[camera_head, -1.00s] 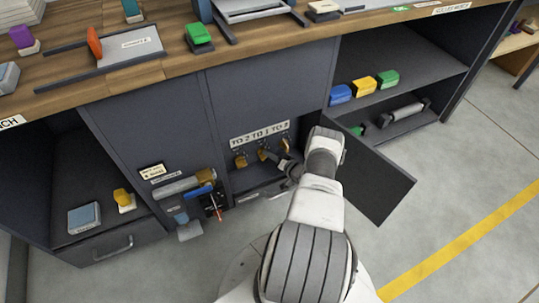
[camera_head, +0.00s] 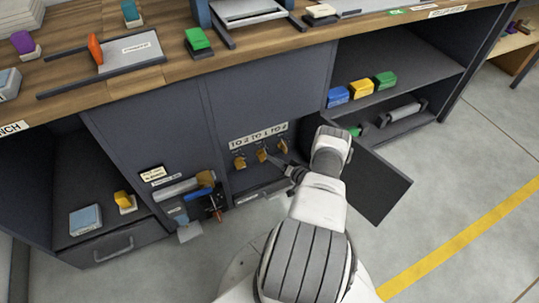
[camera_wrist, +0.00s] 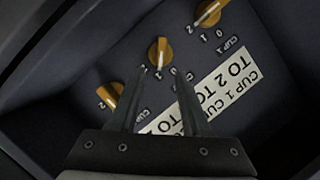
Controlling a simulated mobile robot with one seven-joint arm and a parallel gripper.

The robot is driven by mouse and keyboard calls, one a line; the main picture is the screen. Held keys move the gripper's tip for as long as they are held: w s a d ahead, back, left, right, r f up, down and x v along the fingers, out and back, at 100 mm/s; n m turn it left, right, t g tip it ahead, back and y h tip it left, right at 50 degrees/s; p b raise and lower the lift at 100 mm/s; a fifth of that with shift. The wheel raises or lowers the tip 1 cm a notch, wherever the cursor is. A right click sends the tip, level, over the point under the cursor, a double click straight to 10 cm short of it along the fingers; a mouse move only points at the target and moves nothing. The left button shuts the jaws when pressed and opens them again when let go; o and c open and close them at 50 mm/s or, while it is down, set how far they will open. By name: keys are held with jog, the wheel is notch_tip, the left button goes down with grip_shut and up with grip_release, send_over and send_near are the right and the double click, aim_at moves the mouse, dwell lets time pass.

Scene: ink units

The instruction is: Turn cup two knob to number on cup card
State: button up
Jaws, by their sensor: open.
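Three yellow knobs sit on the dark back panel of an open cabinet bay. The middle knob (camera_wrist: 158,53), taken as cup two, also shows in the head view (camera_head: 262,155); its printed digits are too small to match to its pointer surely. The cup one knob (camera_wrist: 208,12) is at upper right in the wrist view, the third knob (camera_wrist: 110,94) at lower left.
The opened cabinet door (camera_head: 370,183) stands to the right of my arm. A left unit with a grey cylinder (camera_head: 183,188) is beside the bay. Blue, yellow and green blocks (camera_head: 362,88) lie on the right shelf. The floor at right is clear.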

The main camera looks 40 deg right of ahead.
jog(key=p+v, duration=0.3)
jog(key=v, duration=1)
jog(key=shift+w, duration=0.1)
